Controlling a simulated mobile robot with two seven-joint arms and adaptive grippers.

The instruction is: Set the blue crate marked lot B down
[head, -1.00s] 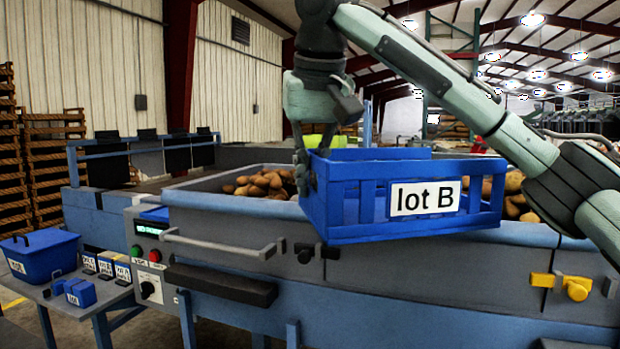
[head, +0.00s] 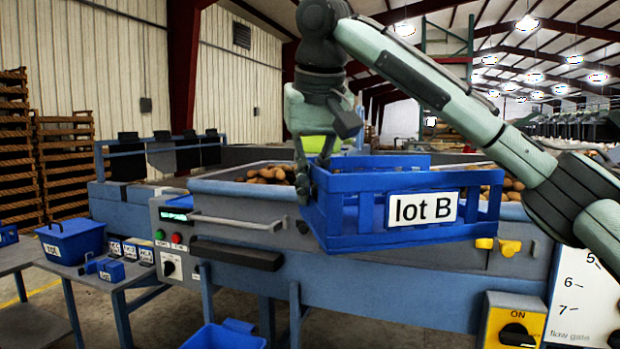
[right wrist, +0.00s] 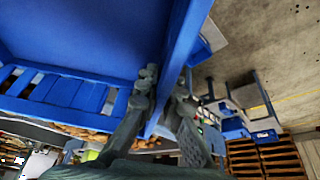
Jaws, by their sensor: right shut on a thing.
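The blue crate marked lot B (head: 378,238) hangs in the air in front of the grader, roughly level, its label facing me. My right gripper (head: 316,172) is shut on the left end wall of the crate, near its top rim. The right wrist view shows the two fingers (right wrist: 165,95) on either side of the blue crate wall (right wrist: 178,50). The crate looks empty in the right wrist view, as far as its inside shows. My left gripper is in none of the current views.
The grader (head: 400,290) holds potatoes (head: 268,174) behind the crate. A side table at left bears a blue bin (head: 72,240) and small blue items (head: 105,269). Another blue container (head: 225,336) is low at the bottom edge.

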